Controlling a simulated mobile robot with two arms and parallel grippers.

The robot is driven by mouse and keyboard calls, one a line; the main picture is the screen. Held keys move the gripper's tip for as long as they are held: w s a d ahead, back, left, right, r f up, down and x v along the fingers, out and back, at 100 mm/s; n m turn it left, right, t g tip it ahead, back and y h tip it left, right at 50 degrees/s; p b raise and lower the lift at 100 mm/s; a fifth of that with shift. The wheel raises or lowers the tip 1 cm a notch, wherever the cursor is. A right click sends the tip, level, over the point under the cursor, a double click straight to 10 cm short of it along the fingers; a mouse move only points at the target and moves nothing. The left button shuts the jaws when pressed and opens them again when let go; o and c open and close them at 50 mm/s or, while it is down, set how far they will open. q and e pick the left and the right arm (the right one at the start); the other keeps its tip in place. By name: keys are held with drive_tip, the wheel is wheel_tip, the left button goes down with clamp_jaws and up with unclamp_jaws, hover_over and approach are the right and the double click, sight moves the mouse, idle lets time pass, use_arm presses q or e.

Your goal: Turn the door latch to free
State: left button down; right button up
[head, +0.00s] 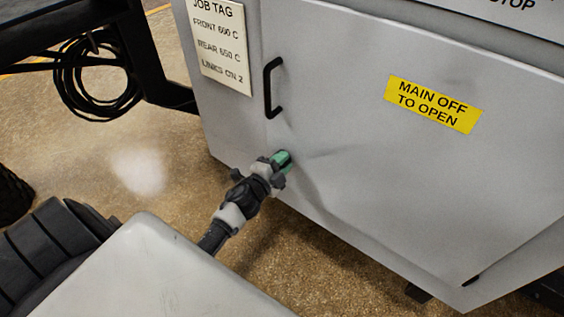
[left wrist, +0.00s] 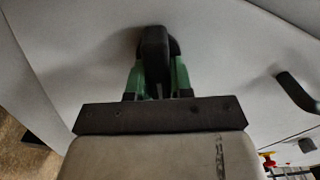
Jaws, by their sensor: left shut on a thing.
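The door latch (left wrist: 154,50) is a small dark knob on the grey cabinet door (head: 350,110), low near the door's left edge. My left gripper (head: 283,158) has green fingers and is at the latch. In the left wrist view the green fingers (left wrist: 155,78) stand on both sides of the dark latch, shut on it. The latch is mostly hidden by the gripper in the head view. Its dark bar points along the fingers in the wrist view; I cannot tell its exact turn. My right gripper is in neither view.
A black door handle (head: 268,88) stands out above the latch; it also shows in the left wrist view (left wrist: 296,92). A job tag (head: 221,45) is left of it, and a yellow label (head: 434,104) is on the door. Coiled black cable (head: 85,85) hangs at left.

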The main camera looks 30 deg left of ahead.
use_arm(q)
drive_tip(key=shift+d+f+m+b, duration=0.1)
drive_tip(key=shift+f+m+b, duration=0.1)
drive_tip(key=shift+m, duration=0.5)
drive_tip(key=shift+f+m+b, duration=0.1)
drive_tip(key=shift+m+b, duration=0.05)
drive_tip(key=shift+m, duration=0.55)
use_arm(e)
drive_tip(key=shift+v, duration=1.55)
use_arm(q)
drive_tip(key=c, duration=1)
unclamp_jaws()
drive_tip(key=shift+r, duration=0.1)
drive_tip(key=shift+s, duration=0.25)
drive_tip(key=s, duration=1)
drive_tip(key=shift+s+a+p, duration=0.15)
drive_tip(key=shift+a+p, duration=0.3)
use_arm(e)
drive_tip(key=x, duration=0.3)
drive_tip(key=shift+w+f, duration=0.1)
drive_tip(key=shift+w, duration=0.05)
use_arm(q)
drive_tip(key=shift+n, duration=0.3)
